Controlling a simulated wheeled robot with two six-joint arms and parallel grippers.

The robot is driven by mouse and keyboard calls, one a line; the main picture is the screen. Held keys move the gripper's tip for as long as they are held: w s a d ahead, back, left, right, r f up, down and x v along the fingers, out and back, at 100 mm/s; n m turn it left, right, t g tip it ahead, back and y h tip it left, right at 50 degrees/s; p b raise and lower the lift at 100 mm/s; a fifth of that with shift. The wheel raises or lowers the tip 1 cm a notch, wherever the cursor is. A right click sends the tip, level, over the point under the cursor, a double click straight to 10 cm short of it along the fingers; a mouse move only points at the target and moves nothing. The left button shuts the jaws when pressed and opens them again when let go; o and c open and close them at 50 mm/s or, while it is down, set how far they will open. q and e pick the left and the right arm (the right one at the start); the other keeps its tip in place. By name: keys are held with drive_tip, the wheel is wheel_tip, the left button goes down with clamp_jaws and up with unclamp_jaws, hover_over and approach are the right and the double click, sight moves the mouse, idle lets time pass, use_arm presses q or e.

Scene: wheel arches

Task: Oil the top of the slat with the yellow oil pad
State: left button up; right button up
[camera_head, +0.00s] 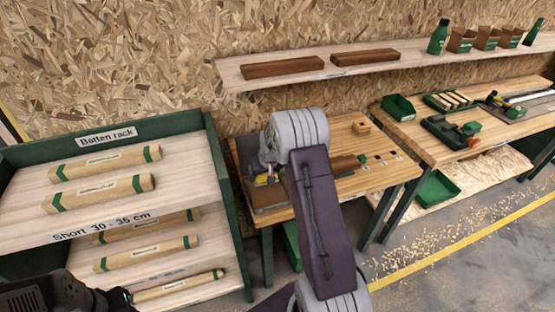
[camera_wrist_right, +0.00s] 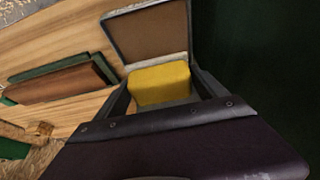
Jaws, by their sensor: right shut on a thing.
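The yellow oil pad (camera_wrist_right: 158,84) sits between the fingers of my right gripper (camera_wrist_right: 160,98) in the wrist view, and the gripper is shut on it. In the head view the right gripper (camera_head: 264,179) is at the left end of the small table, partly hidden by my arm, with some yellow showing. A shallow grey-rimmed tray with a brown inside (camera_wrist_right: 148,34) lies just beyond the pad. A brown wooden piece that looks like the slat (camera_head: 345,163) lies right of my arm; a brown board beside a green strip (camera_wrist_right: 62,88) shows at left in the wrist view. My left gripper's fingers are out of view.
The batten rack (camera_head: 215,180) stands close on the left of the small table (camera_head: 378,178). A wooden block (camera_head: 361,128) is at the table's back. A wall shelf (camera_head: 420,57) runs behind. A second bench (camera_head: 420,138) with bins and tools stands on the right.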

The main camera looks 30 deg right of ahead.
drive_tip(key=shift+w+d+f, duration=0.5)
drive_tip(key=shift+d, duration=0.05)
drive_tip(key=shift+d+f, duration=0.2)
drive_tip(key=shift+a+b, duration=0.15)
drive_tip(key=shift+b, duration=0.15)
drive_tip(key=shift+s+a+f+b, duration=0.3)
drive_tip(key=shift+a+f+b, duration=0.2)
drive_tip(key=shift+f+b, duration=0.15)
drive_tip(key=f+b, duration=0.3)
drive_tip(key=f, duration=0.1)
drive_tip(key=shift+w+d, duration=0.25)
drive_tip(key=shift+d, duration=0.1)
drive_tip(key=shift+s+a+r, duration=0.1)
drive_tip(key=shift+a, duration=0.05)
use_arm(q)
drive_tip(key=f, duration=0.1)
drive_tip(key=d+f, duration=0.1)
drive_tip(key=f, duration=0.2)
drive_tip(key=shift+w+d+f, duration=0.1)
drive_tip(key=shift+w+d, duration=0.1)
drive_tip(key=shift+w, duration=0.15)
